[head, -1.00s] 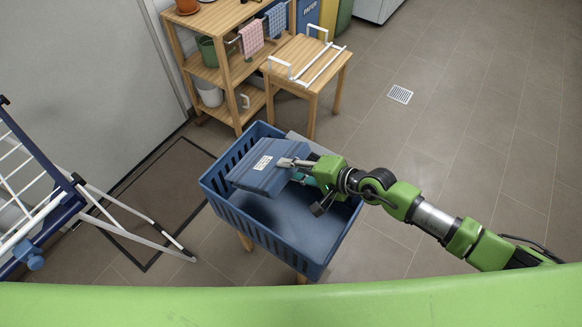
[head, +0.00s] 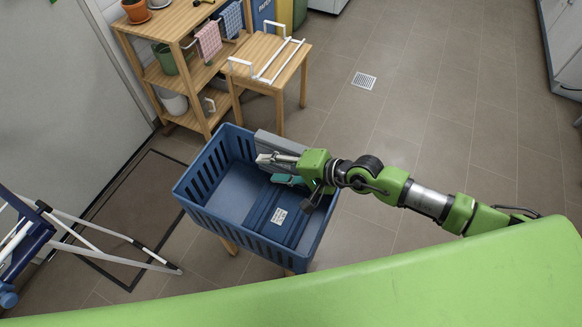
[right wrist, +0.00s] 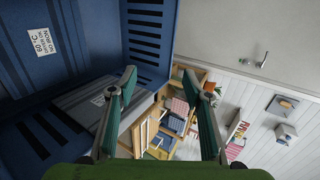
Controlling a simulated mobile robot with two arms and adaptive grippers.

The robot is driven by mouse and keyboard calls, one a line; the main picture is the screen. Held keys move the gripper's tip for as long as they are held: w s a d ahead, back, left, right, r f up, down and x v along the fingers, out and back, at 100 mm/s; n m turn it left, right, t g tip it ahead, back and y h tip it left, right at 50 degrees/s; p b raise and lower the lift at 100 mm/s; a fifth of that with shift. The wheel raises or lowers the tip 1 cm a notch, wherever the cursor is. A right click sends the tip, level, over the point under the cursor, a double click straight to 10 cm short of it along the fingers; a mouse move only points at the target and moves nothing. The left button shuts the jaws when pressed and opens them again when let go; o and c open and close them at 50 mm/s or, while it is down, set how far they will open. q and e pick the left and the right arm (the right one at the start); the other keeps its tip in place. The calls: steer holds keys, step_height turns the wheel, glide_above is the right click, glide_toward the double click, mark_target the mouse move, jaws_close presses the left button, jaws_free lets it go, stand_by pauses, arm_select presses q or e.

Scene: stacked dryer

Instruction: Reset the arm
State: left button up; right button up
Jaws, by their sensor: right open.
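My right gripper (head: 272,169) is open and empty over the right back part of a blue slatted basket (head: 205,212). In the right wrist view its two teal-padded fingers (right wrist: 160,74) are spread wide with nothing between them. A dark blue folded item (head: 273,233) with a white label lies in the basket, apart from the fingers. It also shows in the right wrist view at upper left (right wrist: 30,75). A grey item (head: 278,147) with a label stands at the basket's back right side, close to the gripper. My left gripper is out of view.
The basket stands on wooden legs. A wooden side table (head: 268,70) with a white rack and a wooden shelf (head: 190,75) with pots stand behind it. A white drying rack (head: 100,235) is at left. The floor at right is clear.

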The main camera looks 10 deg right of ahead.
steer(key=v, duration=0.8)
steer(key=shift+d, duration=0.15)
